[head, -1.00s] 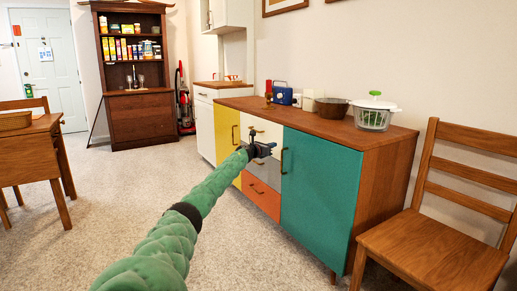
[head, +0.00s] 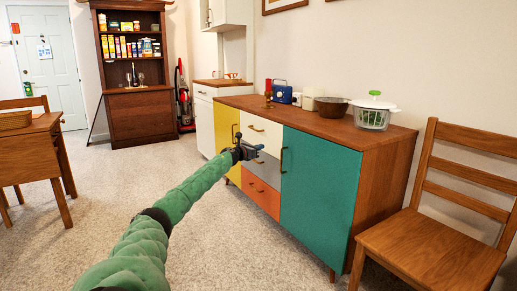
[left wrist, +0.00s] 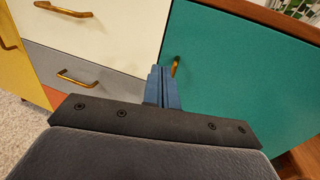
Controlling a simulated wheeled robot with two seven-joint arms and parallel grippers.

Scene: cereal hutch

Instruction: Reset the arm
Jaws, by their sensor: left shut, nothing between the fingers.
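My left arm, in a green sleeve, reaches forward from the bottom of the head view. Its left gripper (head: 257,148) is in front of the sideboard (head: 330,128), by the white and grey drawers. In the left wrist view the blue fingers (left wrist: 162,88) are together with nothing between them. They point at the seam between the white drawer (left wrist: 110,28) and the teal door (left wrist: 235,75). The door's brass handle (left wrist: 175,66) shows just beyond the fingertips; I cannot tell whether they touch it. The drawers and doors look shut. My right gripper is not in view.
A wooden chair (head: 430,240) stands at the right, close to the sideboard. A salad spinner (head: 374,114), a brown pot (head: 332,107) and a blue radio (head: 281,92) stand on its top. A hutch (head: 136,118) with cereal boxes is at the back.

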